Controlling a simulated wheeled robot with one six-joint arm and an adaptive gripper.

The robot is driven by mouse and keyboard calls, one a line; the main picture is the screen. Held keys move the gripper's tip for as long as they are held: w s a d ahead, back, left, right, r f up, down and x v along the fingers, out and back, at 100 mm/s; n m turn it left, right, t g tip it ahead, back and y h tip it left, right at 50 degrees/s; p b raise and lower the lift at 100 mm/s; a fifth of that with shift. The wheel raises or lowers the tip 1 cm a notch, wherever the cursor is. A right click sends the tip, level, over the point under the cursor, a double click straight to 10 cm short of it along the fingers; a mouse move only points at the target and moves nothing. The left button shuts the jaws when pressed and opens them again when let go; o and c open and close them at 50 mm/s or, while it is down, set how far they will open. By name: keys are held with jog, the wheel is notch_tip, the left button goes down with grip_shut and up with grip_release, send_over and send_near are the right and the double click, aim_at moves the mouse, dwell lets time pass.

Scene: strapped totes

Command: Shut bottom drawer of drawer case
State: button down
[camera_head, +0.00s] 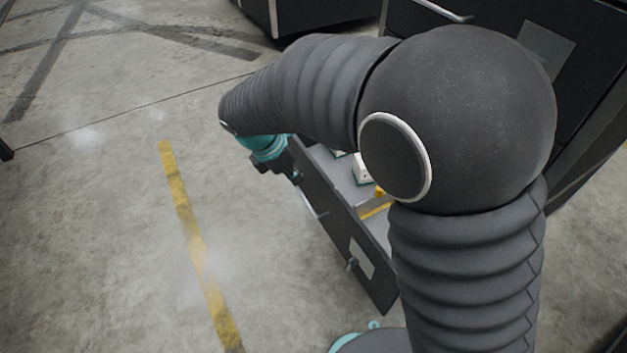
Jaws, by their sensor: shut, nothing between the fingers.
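The bottom drawer (349,233) of the drawer case stands pulled out, its dark front facing left with a metal handle and a pale label. White items (362,173) and a yellow piece (379,192) show inside it. The drawer case (590,75) is dark and stands at the right, largely hidden behind my arm. My gripper (296,178) is shut and empty, close to the upper far part of the drawer front. Whether it touches the front I cannot tell. My arm hides much of the drawer's inside.
Another dark cabinet (300,15) stands at the back. The concrete floor at the left is open, with a yellow line (196,240) along it and dark tyre marks behind. A dark object's edge (5,150) shows at the far left.

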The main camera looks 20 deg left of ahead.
jog(key=b, duration=0.1)
send_near(330, 197)
notch_tip(330, 197, down, 3)
jog(key=s+a, duration=0.2)
jog(key=shift+w+d+f, duration=0.2)
jog(key=shift+w+d, duration=0.5)
jog(key=shift+w, duration=0.1)
jog(key=shift+w+d+f, duration=0.25)
jog(key=shift+w+d, duration=0.45)
jog(key=shift+w, duration=0.1)
